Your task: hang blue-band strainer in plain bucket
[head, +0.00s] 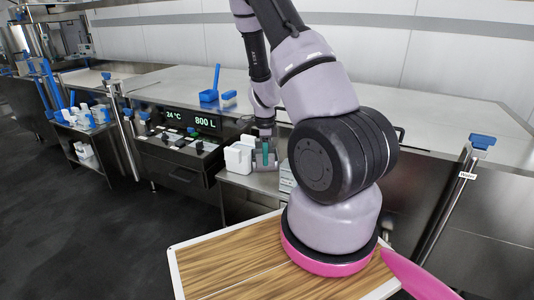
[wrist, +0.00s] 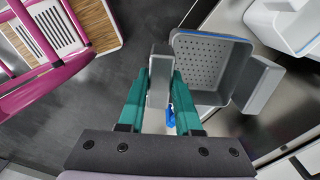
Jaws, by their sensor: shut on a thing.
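The blue-band strainer (wrist: 233,92) is a grey box with a perforated floor, a blue line along its rim and a grey lug on its side. My gripper (wrist: 160,80), with teal fingers, is shut on the grey lug at its left side in the wrist view. In the head view, my gripper (head: 264,157) is beside white buckets (head: 238,158) at the counter's front; the strainer is hard to make out there. A white bucket with a blue line (wrist: 288,22) is at the wrist view's upper right. I cannot tell which bucket is plain.
A control panel (head: 180,140) stands left of the buckets. A blue scoop (head: 210,94) lies on the long steel surface behind. A wooden-topped tray (head: 235,262) is in front, below my arm. Dark floor shows beneath my gripper in the wrist view.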

